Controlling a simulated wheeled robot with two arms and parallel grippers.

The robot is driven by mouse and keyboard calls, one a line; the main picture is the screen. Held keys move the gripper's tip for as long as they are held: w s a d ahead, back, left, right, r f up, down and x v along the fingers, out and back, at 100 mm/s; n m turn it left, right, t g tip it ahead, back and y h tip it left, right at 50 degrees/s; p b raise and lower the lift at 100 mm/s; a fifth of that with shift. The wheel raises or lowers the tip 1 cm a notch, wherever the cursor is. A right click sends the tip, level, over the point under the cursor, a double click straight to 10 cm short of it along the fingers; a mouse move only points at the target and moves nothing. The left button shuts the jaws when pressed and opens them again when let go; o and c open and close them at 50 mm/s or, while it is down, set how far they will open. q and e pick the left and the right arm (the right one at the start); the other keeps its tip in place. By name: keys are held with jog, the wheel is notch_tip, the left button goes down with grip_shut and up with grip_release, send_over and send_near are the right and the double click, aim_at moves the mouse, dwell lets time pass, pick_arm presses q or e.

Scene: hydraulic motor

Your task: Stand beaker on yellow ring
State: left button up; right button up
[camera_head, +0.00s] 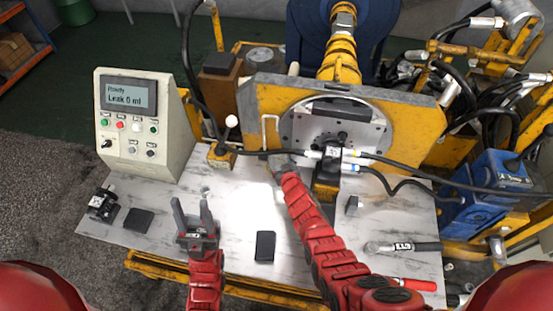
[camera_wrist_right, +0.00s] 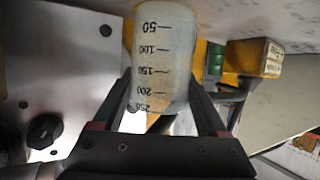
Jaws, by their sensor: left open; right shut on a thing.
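My right gripper (camera_wrist_right: 168,100) is shut on a clear beaker (camera_wrist_right: 163,50) with black marks from 50 to 250. The marks show upside down in the right wrist view, and the fingers hold the 250 end. In the head view my right gripper (camera_head: 279,160) is at the front of the yellow plate, and I cannot make out the beaker there. My left gripper (camera_head: 193,216) is open and empty over the front left of the table. Yellow surfaces (camera_wrist_right: 200,62) show behind the beaker, but I cannot make out a ring.
The control box (camera_head: 140,122) stands at the table's left and reads "Leak 0 ml". Hoses cross the back right. A dark block (camera_head: 265,247), a black-handled tool (camera_head: 402,247) and a red-handled tool (camera_head: 414,284) lie on the table (camera_head: 240,195). The yellow plate (camera_head: 400,118) blocks the back.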

aim_at(278, 157)
jog(key=shift+w+a, duration=0.2)
jog(key=shift+w, duration=0.3)
jog(key=shift+w+a+b, duration=0.1)
jog(key=shift+w+b, duration=0.2)
jog(key=shift+b, duration=0.25)
jog(key=w+b, duration=0.2)
jog(key=shift+w+a+f, duration=0.15)
jog(key=shift+w+a, duration=0.15)
jog(key=shift+a, duration=0.05)
jog(key=shift+w+f+b, duration=0.1)
jog(key=shift+f+b, duration=0.65)
jog(key=shift+b, duration=0.1)
jog(key=shift+r, duration=0.25)
jog(key=shift+f, duration=0.2)
jog(key=o, duration=1.1)
jog(key=shift+r, duration=0.1)
